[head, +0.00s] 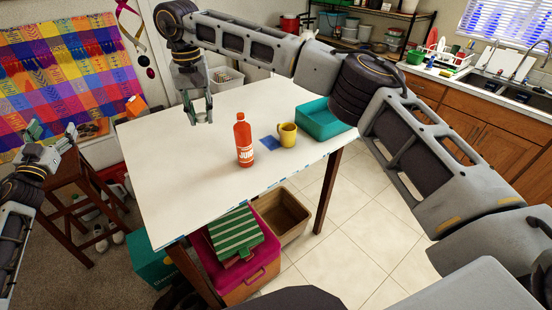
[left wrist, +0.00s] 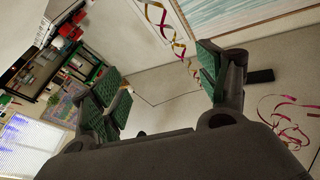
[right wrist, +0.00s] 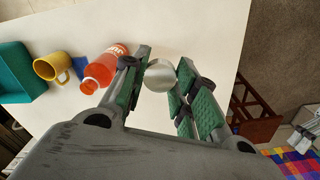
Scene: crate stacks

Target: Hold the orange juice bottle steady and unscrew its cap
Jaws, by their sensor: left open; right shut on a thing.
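The orange juice bottle (head: 245,144) stands upright on the white table; it also shows in the right wrist view (right wrist: 108,64), left of the fingers. Its top looks orange, with no differently coloured cap on it. My right gripper (head: 202,112) is above the table, left of and beyond the bottle, apart from it. It is shut on a small round whitish thing (right wrist: 160,75) that looks like a cap. My left gripper (head: 48,142) is open and empty, off the table's left side; in the left wrist view its fingers (left wrist: 157,75) are spread apart.
A yellow mug (head: 287,135) stands right of the bottle, by a blue flat square (head: 270,143). A teal tray (head: 323,123) lies at the table's right edge. A dark wooden stool (head: 75,175) is near my left gripper. The table's left half is clear.

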